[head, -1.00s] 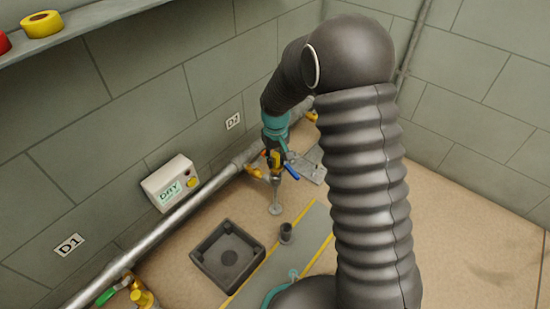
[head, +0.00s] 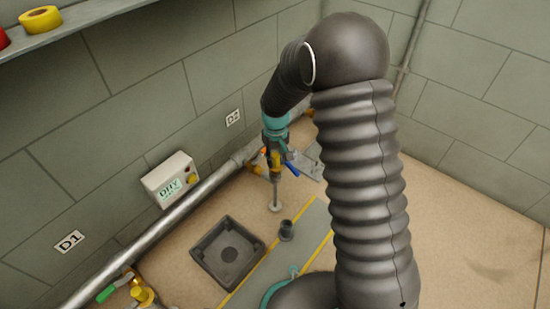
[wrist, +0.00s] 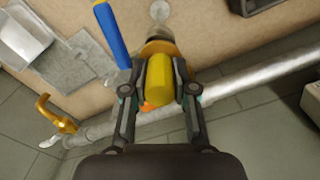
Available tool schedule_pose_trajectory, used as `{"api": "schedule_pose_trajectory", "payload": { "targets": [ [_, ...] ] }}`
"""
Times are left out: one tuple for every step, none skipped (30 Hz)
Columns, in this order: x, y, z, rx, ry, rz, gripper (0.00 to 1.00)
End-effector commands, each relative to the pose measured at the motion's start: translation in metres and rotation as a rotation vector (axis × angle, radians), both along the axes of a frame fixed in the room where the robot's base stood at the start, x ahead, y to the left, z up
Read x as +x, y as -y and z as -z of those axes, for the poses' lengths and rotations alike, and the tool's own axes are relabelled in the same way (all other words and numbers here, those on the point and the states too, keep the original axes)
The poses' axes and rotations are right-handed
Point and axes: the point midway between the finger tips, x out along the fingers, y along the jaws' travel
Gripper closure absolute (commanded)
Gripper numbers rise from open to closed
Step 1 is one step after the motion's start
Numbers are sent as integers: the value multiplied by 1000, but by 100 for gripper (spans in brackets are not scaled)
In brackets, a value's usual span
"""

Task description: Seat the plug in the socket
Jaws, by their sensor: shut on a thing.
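My gripper (wrist: 160,88) is shut on a yellow, rounded piece, which looks like the plug (wrist: 159,75); one finger presses on each side. An orange-yellow ring shows just beyond it in the wrist view. In the head view my gripper (head: 276,152) points down beside the pipe, with the yellow piece under it. A thin grey stem runs down below toward a pale round disc (head: 275,207) on the floor. I cannot tell whether the stem belongs to the plug. A blue lever (wrist: 112,35) is close beside the jaws. No socket can be made out with certainty.
A silver pipe (head: 205,200) runs along the wall, with a green-handled yellow valve (head: 140,295) at front left. A black tray (head: 205,262) and a dark cup (head: 286,231) stand on the floor. A white box (head: 170,180) hangs on the wall. Floor at right is clear.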

Motion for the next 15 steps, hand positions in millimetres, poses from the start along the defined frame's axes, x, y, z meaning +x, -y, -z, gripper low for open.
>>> {"api": "schedule_pose_trajectory", "payload": {
  "targets": [
    [0,0,0,0,0,0,100],
    [0,0,0,0,0,0,100],
    [0,0,0,0,0,0,100],
    [0,0,0,0,0,0,100],
    [0,0,0,0,0,0,100],
    [0,0,0,0,0,0,100],
    [0,0,1,0,0,0,100],
    [0,0,1,0,0,0,100],
    [0,0,2,0,0,0,100],
    [0,0,2,0,0,0,100],
    [0,0,3,0,0,0,100],
    [0,0,4,0,0,0,100],
    [0,0,5,0,0,0,100],
    [0,0,5,0,0,0,100],
    [0,0,6,0,0,0,100]
  ]
}}
